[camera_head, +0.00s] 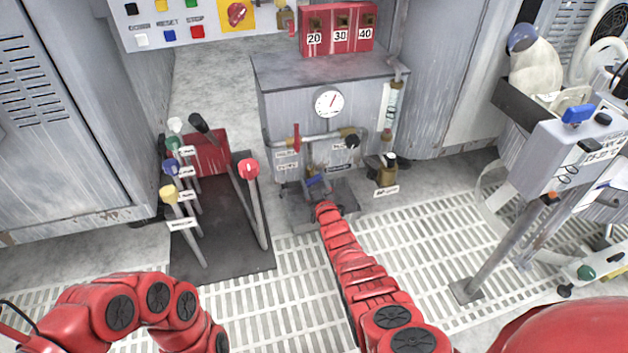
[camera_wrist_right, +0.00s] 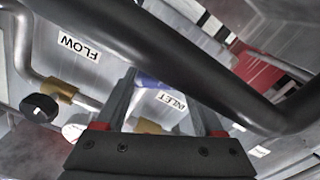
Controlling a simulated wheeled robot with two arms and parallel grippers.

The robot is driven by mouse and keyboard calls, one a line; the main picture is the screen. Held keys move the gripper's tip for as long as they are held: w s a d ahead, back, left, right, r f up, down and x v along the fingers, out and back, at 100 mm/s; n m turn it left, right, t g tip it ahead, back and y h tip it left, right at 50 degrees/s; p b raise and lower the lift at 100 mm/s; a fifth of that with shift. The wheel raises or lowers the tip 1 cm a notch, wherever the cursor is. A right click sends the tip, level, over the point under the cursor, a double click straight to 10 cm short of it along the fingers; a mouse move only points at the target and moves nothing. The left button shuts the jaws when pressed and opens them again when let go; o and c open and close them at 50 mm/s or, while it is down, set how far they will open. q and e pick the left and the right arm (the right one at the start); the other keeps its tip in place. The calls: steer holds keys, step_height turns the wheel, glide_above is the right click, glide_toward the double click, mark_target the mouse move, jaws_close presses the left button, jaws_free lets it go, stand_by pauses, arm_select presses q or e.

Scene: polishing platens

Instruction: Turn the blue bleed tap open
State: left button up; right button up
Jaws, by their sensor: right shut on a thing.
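The blue bleed tap (camera_head: 315,181) sits low on the front of the grey cabinet (camera_head: 330,72), below the pipework. My right gripper (camera_head: 318,192) reaches down to it from the front. In the right wrist view the blue handle (camera_wrist_right: 150,82) lies between the two fingers (camera_wrist_right: 162,105), and the gripper is shut on it. Part of the handle is hidden by the fingers and a dark pipe, so its exact angle is hard to tell. My left arm shows at the lower left, but its gripper is out of view.
A dark pipe (camera_wrist_right: 220,60) crosses close above the right fingers. Several levers stand on a dark base (camera_head: 225,245) to the left. The grated floor (camera_head: 290,285) is clear in front.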

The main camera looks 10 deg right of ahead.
steer(key=shift+n, duration=0.6)
steer(key=shift+f, duration=0.1)
steer(key=o, duration=1.4)
